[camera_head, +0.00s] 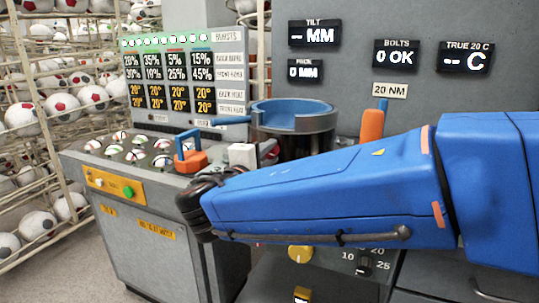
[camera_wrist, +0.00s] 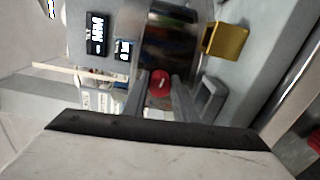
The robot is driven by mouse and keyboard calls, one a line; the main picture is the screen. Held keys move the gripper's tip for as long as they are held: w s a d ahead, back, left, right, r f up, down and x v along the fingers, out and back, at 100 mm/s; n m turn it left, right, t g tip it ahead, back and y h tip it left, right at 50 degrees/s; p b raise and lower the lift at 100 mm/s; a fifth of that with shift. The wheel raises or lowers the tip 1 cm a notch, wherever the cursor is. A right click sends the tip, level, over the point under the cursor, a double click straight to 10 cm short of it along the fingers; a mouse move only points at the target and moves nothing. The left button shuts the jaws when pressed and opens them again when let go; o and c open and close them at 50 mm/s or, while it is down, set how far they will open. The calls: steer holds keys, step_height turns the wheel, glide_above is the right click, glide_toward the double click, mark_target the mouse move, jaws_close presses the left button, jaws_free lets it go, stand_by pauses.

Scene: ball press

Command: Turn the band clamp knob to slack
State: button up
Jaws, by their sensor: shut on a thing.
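In the wrist view, a round red knob (camera_wrist: 159,82) with a pale mark sits in front of a shiny dark metal drum (camera_wrist: 168,35). My gripper (camera_wrist: 160,90) has its two grey fingers on either side of this knob and is shut on it. The drum seems to be the dark cylinder (camera_head: 293,136) with a blue top in the head view. The knob's turned position cannot be read.
A grey console (camera_head: 150,215) with several small balls on top stands left of the drum. An orange-and-blue handle (camera_head: 191,158) and a white block (camera_head: 242,155) are close to my wrist. A yellow bracket (camera_wrist: 226,40) stands right of the drum in the wrist view. Ball racks fill the far left.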

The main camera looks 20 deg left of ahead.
steer(key=shift+n, duration=0.9)
steer(key=o, duration=1.1)
steer(key=shift+c, duration=0.2)
steer(key=shift+s, duration=0.1)
steer(key=s+a, duration=0.1)
steer(key=s, duration=1.6)
steer(key=shift+a, duration=0.2)
